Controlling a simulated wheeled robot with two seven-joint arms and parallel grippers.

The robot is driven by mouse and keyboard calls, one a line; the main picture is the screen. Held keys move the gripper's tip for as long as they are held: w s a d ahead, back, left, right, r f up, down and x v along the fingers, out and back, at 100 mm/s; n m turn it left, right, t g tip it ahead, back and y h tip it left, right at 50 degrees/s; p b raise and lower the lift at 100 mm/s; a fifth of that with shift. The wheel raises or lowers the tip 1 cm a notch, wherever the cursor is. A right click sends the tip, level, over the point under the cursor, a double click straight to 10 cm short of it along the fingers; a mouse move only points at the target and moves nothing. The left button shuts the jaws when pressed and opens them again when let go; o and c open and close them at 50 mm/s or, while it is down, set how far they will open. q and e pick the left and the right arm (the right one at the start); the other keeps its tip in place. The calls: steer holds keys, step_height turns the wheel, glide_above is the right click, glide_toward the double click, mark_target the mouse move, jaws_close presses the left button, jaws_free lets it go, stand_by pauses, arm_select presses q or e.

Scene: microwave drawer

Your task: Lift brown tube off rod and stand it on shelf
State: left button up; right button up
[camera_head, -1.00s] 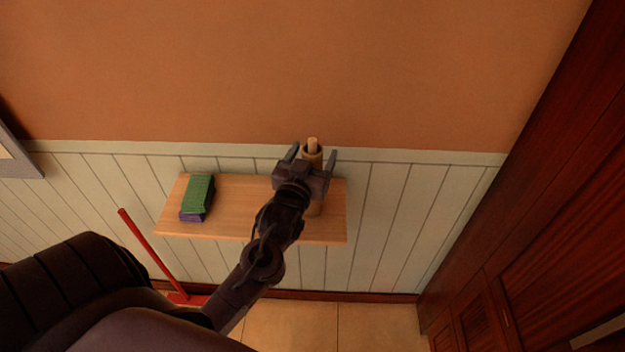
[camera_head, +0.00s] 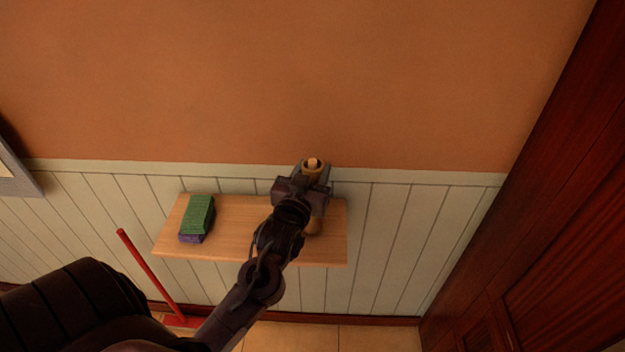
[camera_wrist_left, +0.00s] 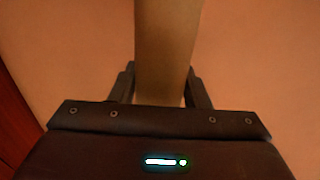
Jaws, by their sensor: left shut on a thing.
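The brown tube (camera_head: 316,165) stands upright over the wooden rod (camera_head: 313,161), whose tip shows inside the tube's open top. The wooden shelf (camera_head: 240,238) is fixed to the wall, and the rod's rounded base (camera_head: 313,227) shows on its right part. My left gripper (camera_head: 308,175) is shut on the tube, which fills the space between its fingers. In the left wrist view the tube (camera_wrist_left: 165,50) rises between the two fingers (camera_wrist_left: 160,88). The tube's lower part is hidden behind my gripper and arm. My right gripper is not in view.
A green block (camera_head: 198,213) lies on a purple one (camera_head: 191,238) at the shelf's left. A red-handled tool (camera_head: 145,264) leans below left. The shelf's middle is clear. A dark wooden cabinet (camera_head: 560,200) stands at the right.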

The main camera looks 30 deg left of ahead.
arm_select(q)
step_height(320, 180, up, 26)
steer(key=b, duration=0.1)
steer(key=shift+r, duration=0.15)
stand_by(0.5)
steer(key=shift+f+b, duration=0.6)
steer(key=shift+f, duration=0.2)
